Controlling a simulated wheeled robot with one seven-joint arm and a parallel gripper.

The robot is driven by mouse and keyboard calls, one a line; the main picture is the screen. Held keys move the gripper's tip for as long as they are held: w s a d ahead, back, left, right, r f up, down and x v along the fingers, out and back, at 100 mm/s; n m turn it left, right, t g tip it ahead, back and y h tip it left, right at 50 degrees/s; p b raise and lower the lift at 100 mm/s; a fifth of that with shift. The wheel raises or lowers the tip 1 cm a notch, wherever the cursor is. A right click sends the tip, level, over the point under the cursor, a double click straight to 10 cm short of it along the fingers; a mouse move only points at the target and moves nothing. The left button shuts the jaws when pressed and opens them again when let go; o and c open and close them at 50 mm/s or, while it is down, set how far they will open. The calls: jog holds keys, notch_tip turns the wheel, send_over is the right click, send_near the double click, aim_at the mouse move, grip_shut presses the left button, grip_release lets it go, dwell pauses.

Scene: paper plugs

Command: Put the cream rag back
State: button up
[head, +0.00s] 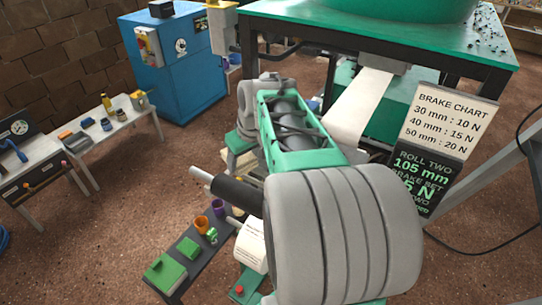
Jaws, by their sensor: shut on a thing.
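I cannot make out my gripper; my large green and grey arm fills the middle of the head view and hides what lies behind it. I cannot pick out a cream rag with certainty. A cream strip (360,110) slopes down from under the green-topped machine and passes behind my arm; it looks like paper. A white roll with print (251,245) sits low beside my arm, partly hidden.
A brake chart sign (447,118) stands right. A blue cabinet (182,75) and white tables (112,134) stand left. Brown floor (140,205) between is clear.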

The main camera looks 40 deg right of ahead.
jog(key=s+d+f+b, duration=0.1)
jog(key=s+d+f, duration=0.1)
jog(key=d, duration=0.3)
jog(key=s+d+f+b, duration=0.1)
jog(key=s+d+f, duration=0.1)
jog(key=s+d, duration=0.3)
jog(key=s+d+f+b, duration=0.1)
jog(key=s+d+f, duration=0.1)
jog(key=s+d, duration=0.2)
jog(key=shift+s+d, duration=0.2)
jog(key=shift+d, duration=1.05)
jog(key=shift+w+d, duration=0.1)
jog(key=shift+d, duration=0.05)
jog(key=w+p, duration=0.1)
jog(key=w, duration=0.4)
jog(key=w+p, duration=0.2)
jog(key=w, duration=0.4)
jog(key=w+p, duration=0.1)
jog(key=w, duration=0.5)
jog(key=shift+d, duration=0.4)
jog(key=shift+s+p+x, duration=0.2)
jog(key=shift+p+x, duration=0.2)
jog(key=shift+x, duration=0.5)
jog(key=shift+s+p+x, duration=0.2)
jog(key=shift+p+x, duration=0.15)
jog(key=shift+x, duration=0.5)
jog(key=shift+f, duration=0.25)
jog(key=o, duration=1.4)
jog(key=shift+o, duration=0.2)
